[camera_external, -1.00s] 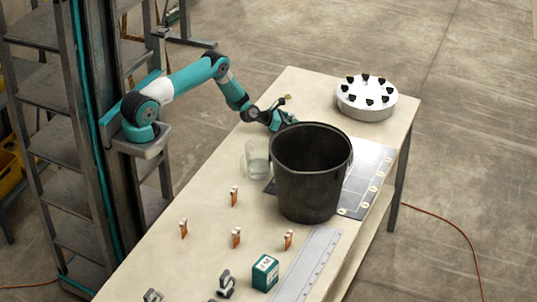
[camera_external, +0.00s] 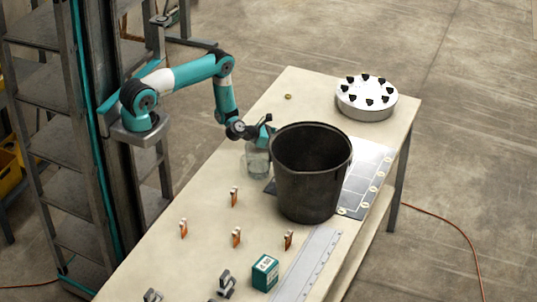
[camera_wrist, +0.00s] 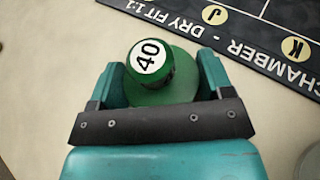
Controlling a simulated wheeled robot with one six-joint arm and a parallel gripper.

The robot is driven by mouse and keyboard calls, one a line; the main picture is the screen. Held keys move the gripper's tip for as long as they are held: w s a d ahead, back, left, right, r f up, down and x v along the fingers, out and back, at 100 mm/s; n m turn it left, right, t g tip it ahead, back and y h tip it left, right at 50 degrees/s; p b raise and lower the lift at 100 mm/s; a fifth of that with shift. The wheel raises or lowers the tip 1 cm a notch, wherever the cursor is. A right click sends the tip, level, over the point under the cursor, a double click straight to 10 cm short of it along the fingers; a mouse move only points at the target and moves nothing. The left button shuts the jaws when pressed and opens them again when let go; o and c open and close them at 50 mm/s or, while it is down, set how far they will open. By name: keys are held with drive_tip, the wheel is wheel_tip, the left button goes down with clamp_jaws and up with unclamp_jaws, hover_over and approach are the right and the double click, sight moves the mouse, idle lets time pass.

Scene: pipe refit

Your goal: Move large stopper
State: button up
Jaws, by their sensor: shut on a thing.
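A green stopper (camera_wrist: 152,68) with a white round label marked 40 sits between the fingers of my gripper (camera_wrist: 160,85) in the wrist view. Its label end faces the camera, and a wider green part shows behind it. My gripper is shut on it. In the external view my gripper (camera_external: 266,133) is held over the table, just left of the black bucket's rim and above the glass jar (camera_external: 257,163). The stopper cannot be made out there.
A tall black bucket (camera_external: 310,180) stands close on the right, partly over a dark panel (camera_external: 368,172). A white round stand (camera_external: 366,103) with several black pieces is at the back. Several orange-and-white clips, a green box (camera_external: 265,273) and a grey rail (camera_external: 308,265) are in front.

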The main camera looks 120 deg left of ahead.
drive_tip(key=shift+d, duration=1.4)
drive_tip(key=o, duration=1.1)
drive_tip(key=shift+c, duration=0.2)
